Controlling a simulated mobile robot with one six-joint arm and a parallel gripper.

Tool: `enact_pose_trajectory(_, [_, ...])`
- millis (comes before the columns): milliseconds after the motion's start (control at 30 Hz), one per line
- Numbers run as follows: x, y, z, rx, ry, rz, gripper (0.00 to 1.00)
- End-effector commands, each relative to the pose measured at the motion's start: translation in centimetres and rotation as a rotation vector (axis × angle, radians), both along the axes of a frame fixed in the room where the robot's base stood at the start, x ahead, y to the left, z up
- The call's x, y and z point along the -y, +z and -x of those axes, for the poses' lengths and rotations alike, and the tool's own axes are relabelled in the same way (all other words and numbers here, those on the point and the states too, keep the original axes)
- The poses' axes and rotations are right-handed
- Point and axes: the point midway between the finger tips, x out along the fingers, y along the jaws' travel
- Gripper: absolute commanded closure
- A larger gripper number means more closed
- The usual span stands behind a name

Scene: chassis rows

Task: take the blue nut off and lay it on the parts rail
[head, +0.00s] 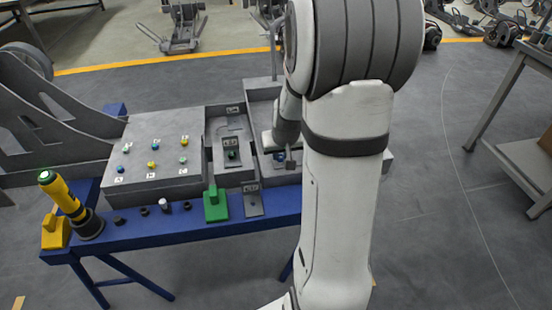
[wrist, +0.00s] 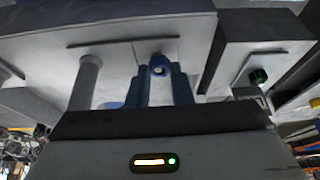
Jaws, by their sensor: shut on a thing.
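The blue nut (wrist: 158,66) shows in the wrist view between the tips of my gripper (wrist: 161,78), which is shut on it. A dark hole shows in the nut's face. Whether it still sits on a stud is hidden. In the head view my gripper (head: 287,160) is low in the right grey bay, partly behind my arm. A small patch of blue (head: 278,156) shows beside it. A long blue rail (head: 225,231), seemingly the parts rail, runs along the bench front, with several small dark pieces on its left part.
A grey panel (head: 150,183) with several coloured knobs stands left of the bays. A green block (head: 216,205) and a yellow-black tool (head: 68,200) stand at the front. A green part (head: 232,155) sits in the middle bay. A grey post (wrist: 86,80) stands left of my fingers.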

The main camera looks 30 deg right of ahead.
Motion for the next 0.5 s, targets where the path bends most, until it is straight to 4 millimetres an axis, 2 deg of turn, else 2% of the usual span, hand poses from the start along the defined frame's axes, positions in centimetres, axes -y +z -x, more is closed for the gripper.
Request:
enact_pose_trajectory(167, [0.0, 0.2, 0.0, 0.001, 0.0, 0.0, 1.0])
enact_pose_trajectory(267, [0.0, 1.1, 0.0, 0.003, 0.0, 0.001, 1.0])
enact_pose_trajectory(500, [0.1, 6.0, -0.1, 0.005, 0.0, 0.002, 1.0])
